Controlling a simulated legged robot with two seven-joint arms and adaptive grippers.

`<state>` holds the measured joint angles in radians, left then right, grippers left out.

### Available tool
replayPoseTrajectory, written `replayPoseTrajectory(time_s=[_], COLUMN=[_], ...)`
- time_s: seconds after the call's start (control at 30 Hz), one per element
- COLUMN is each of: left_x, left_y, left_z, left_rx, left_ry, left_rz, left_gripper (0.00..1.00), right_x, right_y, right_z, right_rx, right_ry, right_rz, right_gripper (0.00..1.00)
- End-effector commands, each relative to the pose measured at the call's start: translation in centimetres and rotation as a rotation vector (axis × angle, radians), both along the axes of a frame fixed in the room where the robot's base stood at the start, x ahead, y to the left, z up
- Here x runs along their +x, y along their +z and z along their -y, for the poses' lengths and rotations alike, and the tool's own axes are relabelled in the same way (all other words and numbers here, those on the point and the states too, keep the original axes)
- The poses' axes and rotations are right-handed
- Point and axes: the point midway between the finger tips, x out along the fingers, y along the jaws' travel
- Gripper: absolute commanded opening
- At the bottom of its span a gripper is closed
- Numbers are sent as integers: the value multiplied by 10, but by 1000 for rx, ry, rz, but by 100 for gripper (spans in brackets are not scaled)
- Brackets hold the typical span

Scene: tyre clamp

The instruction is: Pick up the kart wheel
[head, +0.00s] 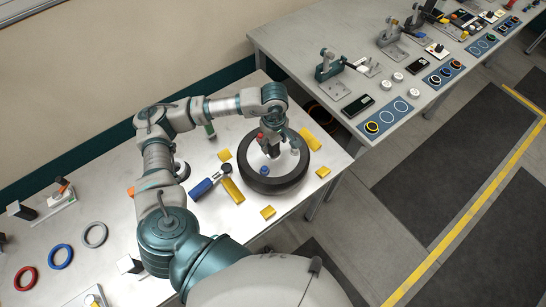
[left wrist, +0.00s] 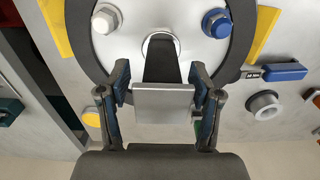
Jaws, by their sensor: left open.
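The kart wheel (head: 275,184), a black tyre around a pale grey disc, lies flat near the right end of the workbench. In the left wrist view the wheel (left wrist: 240,45) fills the top, with a white bolt head and a blue one on its disc. My left gripper (head: 270,148) points down over the middle of the wheel and hides part of it. In the left wrist view my left gripper (left wrist: 160,75) is open, its two fingers on either side of a grey block with a black bar. I cannot tell whether the fingers touch this block. My right gripper is not in view.
Yellow blocks (head: 268,212) lie around the wheel. A blue-handled tool (head: 201,188) lies to its left. Red, blue and grey rings (head: 60,256) lie at the far left of the bench. A second bench (head: 298,52) with clamps and several small parts stands at the upper right.

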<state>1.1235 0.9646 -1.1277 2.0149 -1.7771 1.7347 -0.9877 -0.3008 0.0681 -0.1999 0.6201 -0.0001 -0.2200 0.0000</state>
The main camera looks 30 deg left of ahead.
Motion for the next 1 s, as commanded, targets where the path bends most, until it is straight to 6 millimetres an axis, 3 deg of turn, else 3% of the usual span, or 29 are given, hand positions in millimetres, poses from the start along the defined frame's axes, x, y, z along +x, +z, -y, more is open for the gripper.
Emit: replayPoseTrajectory(time_s=[0.13,0.17,0.4,1.0], left_x=[0,0,0,1], left_y=[-1,-1,-1,8], left_z=[-3,-3,-4,-4], left_rx=[-2,-2,-3,-2], left_ry=[1,2,2,2], left_rz=[0,0,0,2], left_gripper=[65,60,0,0], right_x=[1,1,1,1], right_y=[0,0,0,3], right_z=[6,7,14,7], right_rx=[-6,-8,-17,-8], right_ry=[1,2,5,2], right_rz=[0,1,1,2], right_gripper=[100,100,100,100])
